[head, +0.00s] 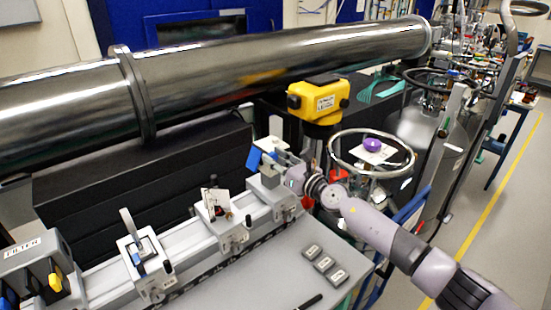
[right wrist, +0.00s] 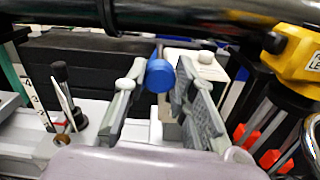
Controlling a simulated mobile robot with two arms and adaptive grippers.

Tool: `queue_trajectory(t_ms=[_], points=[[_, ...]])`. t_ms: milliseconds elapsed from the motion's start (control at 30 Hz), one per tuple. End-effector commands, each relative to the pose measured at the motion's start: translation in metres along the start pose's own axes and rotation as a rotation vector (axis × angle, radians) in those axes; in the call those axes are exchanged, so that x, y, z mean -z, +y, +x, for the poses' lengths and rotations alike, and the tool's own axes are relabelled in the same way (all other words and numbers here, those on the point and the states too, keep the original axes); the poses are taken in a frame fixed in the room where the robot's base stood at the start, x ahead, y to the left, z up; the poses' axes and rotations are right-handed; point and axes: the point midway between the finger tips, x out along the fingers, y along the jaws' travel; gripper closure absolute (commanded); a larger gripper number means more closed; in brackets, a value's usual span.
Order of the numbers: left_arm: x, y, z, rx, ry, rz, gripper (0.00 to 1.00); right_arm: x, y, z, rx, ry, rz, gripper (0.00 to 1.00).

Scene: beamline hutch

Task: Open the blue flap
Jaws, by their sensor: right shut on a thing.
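The blue flap (head: 254,158) shows in the head view as a small blue piece beside a pale box on the last rail carriage. My right gripper (head: 279,161) is at it, with the arm reaching in from the lower right. In the right wrist view a round blue part (right wrist: 160,76) of the flap sits between the two grey fingers of my right gripper (right wrist: 160,84), which is shut on it. The fingers hide part of the flap, and its hinge cannot be made out. My left gripper is not in view.
A large steel pipe (head: 260,60) runs above and behind the rail. A yellow instrument (head: 319,99) stands close to the right gripper, and a metal ring (head: 371,151) is right of it. Several carriages, one with a white card (head: 215,203), line the rail leftward.

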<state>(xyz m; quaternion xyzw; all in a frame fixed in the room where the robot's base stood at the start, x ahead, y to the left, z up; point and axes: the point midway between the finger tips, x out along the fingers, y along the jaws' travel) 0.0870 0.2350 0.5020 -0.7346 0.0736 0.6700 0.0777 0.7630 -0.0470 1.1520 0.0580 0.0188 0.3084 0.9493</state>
Motion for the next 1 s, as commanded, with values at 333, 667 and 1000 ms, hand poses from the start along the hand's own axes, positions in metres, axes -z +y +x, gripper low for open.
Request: queue_trajectory(t_ms=[333,667,1000], points=[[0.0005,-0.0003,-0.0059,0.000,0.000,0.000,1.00,0.0006,-0.0004,-0.0003,0.001,0.002,0.157,1.00],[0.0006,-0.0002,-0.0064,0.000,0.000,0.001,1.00,0.0010,-0.0004,-0.0002,0.000,0.002,0.185,1.00],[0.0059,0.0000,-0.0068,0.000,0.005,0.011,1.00,0.0010,-0.0003,-0.0002,0.000,0.002,0.184,1.00]])
